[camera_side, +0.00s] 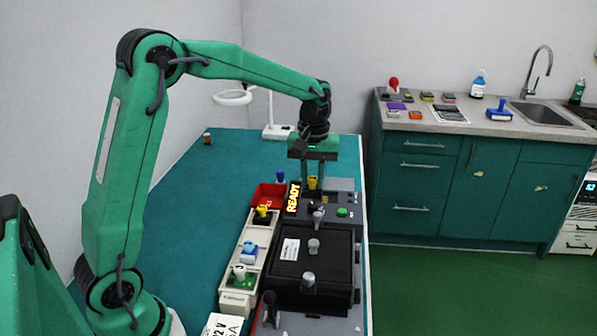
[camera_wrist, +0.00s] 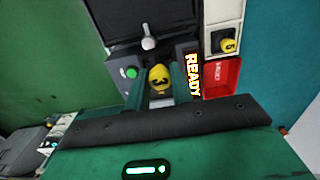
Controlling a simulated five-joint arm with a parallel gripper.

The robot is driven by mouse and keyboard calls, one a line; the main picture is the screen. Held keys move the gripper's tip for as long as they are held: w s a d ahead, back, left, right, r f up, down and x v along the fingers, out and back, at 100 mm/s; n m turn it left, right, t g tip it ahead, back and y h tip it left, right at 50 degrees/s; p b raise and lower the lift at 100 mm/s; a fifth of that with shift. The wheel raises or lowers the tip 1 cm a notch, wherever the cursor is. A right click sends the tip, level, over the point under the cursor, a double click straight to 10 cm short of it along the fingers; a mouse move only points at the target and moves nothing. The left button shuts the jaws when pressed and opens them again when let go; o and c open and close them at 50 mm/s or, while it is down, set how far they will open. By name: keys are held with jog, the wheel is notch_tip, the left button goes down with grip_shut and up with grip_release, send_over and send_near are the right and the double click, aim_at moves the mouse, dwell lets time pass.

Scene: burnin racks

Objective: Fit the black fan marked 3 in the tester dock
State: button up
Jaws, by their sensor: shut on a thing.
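My gripper (camera_side: 313,186) points down at the tester dock and is shut on the yellow knob marked 3 (camera_wrist: 159,78). The knob also shows between the fingers in the side view (camera_side: 312,182). The fan body beneath it is mostly hidden by fingers and shadow, so I cannot tell whether it is seated or just above the dock. The tester dock (camera_side: 343,200) is a dark grey unit with a green button (camera_side: 342,212) and a lit READY display (camera_side: 293,197). The button (camera_wrist: 131,72) and display (camera_wrist: 193,75) flank the gripper in the wrist view.
A red bin (camera_side: 266,190) stands left of the display. A pale rack (camera_side: 238,300) holds several knobbed parts, including a black one with a yellow knob marked 5 (camera_wrist: 229,45). A black lidded box (camera_side: 315,262) stands in front of the dock. The teal table is clear at left.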

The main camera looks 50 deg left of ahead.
jog(key=w+a+f, duration=0.3)
jog(key=w+a, duration=0.3)
jog(key=w, duration=0.4)
jog(key=shift+w+a, duration=0.3)
jog(key=shift+a, duration=0.05)
jog(key=shift+f, duration=0.25)
jog(key=shift+f, duration=2.7)
jog(key=shift+f, duration=0.5)
dwell(0.4)
jog(key=o, duration=1)
jog(key=shift+o, duration=0.2)
jog(key=shift+r, duration=0.15)
jog(key=shift+r, duration=2.4)
